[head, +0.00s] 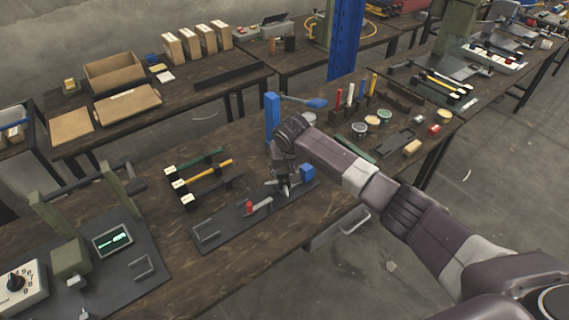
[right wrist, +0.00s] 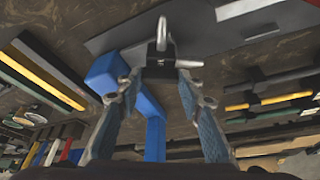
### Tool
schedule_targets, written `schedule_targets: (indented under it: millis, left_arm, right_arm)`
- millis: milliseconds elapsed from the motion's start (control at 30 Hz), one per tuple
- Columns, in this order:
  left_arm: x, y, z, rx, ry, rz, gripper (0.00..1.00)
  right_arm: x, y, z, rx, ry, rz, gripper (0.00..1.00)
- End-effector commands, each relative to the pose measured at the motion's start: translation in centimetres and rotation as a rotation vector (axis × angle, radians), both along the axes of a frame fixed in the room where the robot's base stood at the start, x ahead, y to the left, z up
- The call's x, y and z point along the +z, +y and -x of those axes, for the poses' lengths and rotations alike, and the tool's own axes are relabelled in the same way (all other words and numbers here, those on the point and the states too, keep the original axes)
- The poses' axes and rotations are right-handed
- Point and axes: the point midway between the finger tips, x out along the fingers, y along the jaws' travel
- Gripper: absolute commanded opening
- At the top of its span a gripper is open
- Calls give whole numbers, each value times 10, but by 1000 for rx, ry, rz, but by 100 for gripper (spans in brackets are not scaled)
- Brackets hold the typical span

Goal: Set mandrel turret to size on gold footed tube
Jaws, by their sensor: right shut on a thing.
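My right gripper (head: 284,178) reaches down over the dark base plate (head: 226,232) of a blue-posted press. In the right wrist view my gripper (right wrist: 161,72) has its two fingers on either side of a small dark hub with silvery prongs, which looks like the mandrel turret (right wrist: 162,48); it is shut on it. The turret's far side and its size marks are hidden. The gold tube (head: 213,171) with a pale foot at its left end lies on the bench left of the press, between a green and a dark one. My left gripper is out of view.
The blue post (head: 271,118) stands close behind my wrist, and a blue block (head: 307,172) is just right of it. A red-topped part (head: 250,207) sits on the plate. A green press with a display (head: 112,239) is at the left. Cups and tools (head: 372,120) fill the bench beyond.

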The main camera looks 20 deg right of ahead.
Motion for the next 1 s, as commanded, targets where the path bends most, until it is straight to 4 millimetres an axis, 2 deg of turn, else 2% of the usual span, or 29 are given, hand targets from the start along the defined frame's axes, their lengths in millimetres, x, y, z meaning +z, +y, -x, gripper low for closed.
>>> schedule_targets:
  millis: [33,200,467,667,1000]
  left_arm:
    - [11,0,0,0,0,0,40]
    - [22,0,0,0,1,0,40]
    - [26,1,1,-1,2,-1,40]
    - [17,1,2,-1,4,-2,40]
    - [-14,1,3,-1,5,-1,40]
  right_arm:
    - [5,3,1,-43,3,-3,10]
    - [4,4,0,-206,3,-2,10]
    - [1,5,-1,-453,1,-2,10]
    - [-1,6,-2,-642,1,-1,10]
    - [-3,6,-5,-926,-2,0,10]
